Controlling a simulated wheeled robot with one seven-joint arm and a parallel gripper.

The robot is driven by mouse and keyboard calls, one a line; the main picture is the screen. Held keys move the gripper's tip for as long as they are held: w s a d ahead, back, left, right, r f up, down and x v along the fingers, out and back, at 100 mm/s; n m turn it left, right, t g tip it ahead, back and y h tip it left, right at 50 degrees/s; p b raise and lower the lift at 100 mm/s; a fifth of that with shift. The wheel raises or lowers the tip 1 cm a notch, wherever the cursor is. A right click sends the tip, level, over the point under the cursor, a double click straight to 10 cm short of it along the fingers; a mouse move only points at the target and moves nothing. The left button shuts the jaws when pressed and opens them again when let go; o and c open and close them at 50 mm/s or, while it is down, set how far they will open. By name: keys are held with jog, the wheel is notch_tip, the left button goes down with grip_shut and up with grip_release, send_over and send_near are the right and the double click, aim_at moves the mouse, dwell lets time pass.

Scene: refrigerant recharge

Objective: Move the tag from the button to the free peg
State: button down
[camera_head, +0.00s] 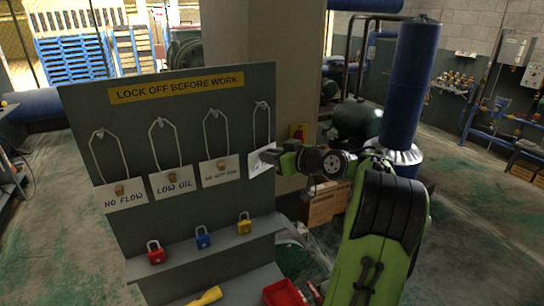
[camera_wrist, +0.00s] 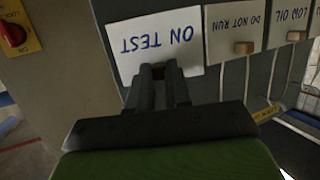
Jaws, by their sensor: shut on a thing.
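The white ON TEST tag (camera_wrist: 158,42) shows upside down in the wrist view. My gripper (camera_wrist: 165,88) is shut at its lower middle edge; the fingers hide the part they grip. In the head view my gripper (camera_head: 282,152) is at the board's right edge, and the tag (camera_head: 260,161) is partly hidden behind it. The tag's cord (camera_head: 262,122) runs up to the rightmost peg (camera_head: 262,104) and appears looped over it. The red button (camera_wrist: 14,33) on its yellow plate is on the column, with no tag on it; it also shows in the head view (camera_head: 298,132).
The NO FLOW tag (camera_head: 123,197), LOW OIL tag (camera_head: 172,182) and DO NOT RUN tag (camera_head: 220,170) hang on the other pegs of the grey board (camera_head: 85,110). Red, blue and yellow padlocks (camera_head: 203,238) stand on the shelf below. A red bin (camera_head: 284,293) is lower down.

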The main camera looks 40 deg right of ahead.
jog(key=c, duration=1)
grip_release()
jog(key=b+v, duration=0.1)
jog(key=v, duration=1.5)
jog(key=shift+b, duration=0.35)
jog(key=shift+w, duration=0.1)
